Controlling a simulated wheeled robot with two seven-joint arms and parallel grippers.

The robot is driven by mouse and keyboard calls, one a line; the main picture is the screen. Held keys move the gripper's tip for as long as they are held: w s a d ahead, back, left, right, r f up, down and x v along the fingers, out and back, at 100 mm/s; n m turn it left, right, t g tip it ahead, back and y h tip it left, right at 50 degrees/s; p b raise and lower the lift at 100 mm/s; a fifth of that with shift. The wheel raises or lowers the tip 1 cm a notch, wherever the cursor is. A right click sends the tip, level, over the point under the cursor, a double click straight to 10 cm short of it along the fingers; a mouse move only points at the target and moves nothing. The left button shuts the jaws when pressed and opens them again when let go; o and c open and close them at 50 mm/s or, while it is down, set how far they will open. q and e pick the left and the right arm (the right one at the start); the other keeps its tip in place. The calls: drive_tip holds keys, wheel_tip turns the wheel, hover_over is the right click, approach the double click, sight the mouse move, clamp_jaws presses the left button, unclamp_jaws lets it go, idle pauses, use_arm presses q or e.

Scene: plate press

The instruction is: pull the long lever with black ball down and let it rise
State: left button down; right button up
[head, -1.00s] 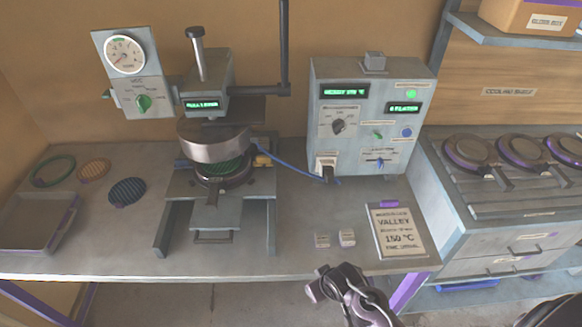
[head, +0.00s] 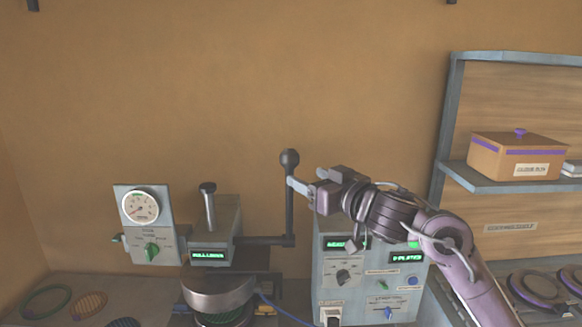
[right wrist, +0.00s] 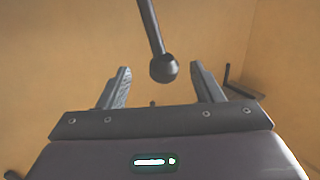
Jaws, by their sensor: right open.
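The long lever (head: 289,205) stands upright on the right side of the press (head: 212,240), with its black ball (head: 289,158) at the top. My right gripper (head: 296,184) is open, its fingertips close to the lever just below the ball. In the right wrist view the ball (right wrist: 163,68) appears between the two spread fingers of the gripper (right wrist: 161,82), with the lever rod (right wrist: 150,25) running up from it in the picture. I cannot tell whether a finger touches the lever. My left gripper is not in view.
The control box (head: 370,285) stands right of the press, below my right forearm. A gauge panel (head: 145,225) is at the press's left. A shelf (head: 500,178) with a box (head: 515,155) is at the right. The wall around the lever's top is clear.

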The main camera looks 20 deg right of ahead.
sight(296, 163)
drive_tip(key=shift+s+r, duration=0.25)
drive_tip(key=shift+r, duration=0.7)
drive_tip(key=shift+w+a+r, duration=0.15)
drive_tip(key=shift+r, duration=0.1)
drive_tip(key=p+x, duration=0.3)
drive_tip(key=x, duration=0.4)
drive_tip(key=shift+w+a+f+p, duration=0.1)
drive_tip(key=shift+w+p, duration=0.15)
drive_tip(key=shift+p, duration=0.05)
drive_tip(key=shift+c, duration=0.2)
